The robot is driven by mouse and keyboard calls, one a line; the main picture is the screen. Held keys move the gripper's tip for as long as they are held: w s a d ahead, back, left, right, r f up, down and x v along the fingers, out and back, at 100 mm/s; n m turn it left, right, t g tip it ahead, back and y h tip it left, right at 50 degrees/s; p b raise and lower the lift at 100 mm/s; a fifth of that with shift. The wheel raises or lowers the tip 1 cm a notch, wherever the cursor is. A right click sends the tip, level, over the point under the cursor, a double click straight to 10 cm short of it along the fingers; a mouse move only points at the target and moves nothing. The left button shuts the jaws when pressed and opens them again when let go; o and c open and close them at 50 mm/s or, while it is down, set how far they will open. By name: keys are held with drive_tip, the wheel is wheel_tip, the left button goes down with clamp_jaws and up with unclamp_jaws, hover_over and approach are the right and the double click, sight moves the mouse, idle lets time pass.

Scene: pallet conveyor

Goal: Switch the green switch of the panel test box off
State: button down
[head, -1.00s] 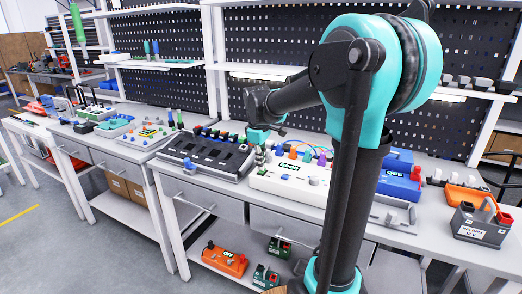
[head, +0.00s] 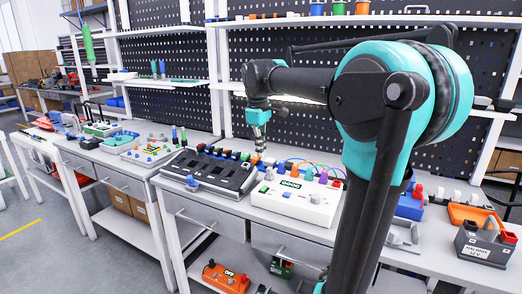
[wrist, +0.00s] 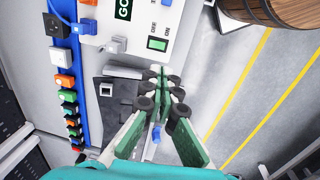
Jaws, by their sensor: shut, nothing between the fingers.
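The panel test box (head: 305,212) is a white box on the bench with a dark display and coloured plugs and wires on top. Its corner fills the top of the wrist view (wrist: 125,25). In the head view my gripper (head: 260,157) points down above the box's left end.
A dark tray-like unit (head: 208,172) stands left of the box. A grey knob (wrist: 114,44) sits near the switch. A row of coloured connectors (wrist: 68,95) runs along the wrist view's left. A blue box (head: 410,205) and orange tray (head: 470,215) are at right.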

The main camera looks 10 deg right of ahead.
sight(264, 186)
drive_tip(key=shift+w+d+r, duration=0.2)
drive_tip(key=shift+w+d, duration=0.05)
drive_tip(key=shift+w, duration=0.4)
drive_tip(key=f, duration=0.4)
drive_tip(key=w+f, duration=0.1)
drive_tip(key=f, duration=0.4)
drive_tip(key=d+f, duration=0.1)
drive_tip(key=f, duration=0.4)
drive_tip(key=shift+w, duration=0.2)
drive_tip(key=shift+w+d+f, duration=0.1)
drive_tip(key=shift+w+f, duration=0.05)
drive_tip(key=shift+f, duration=0.1)
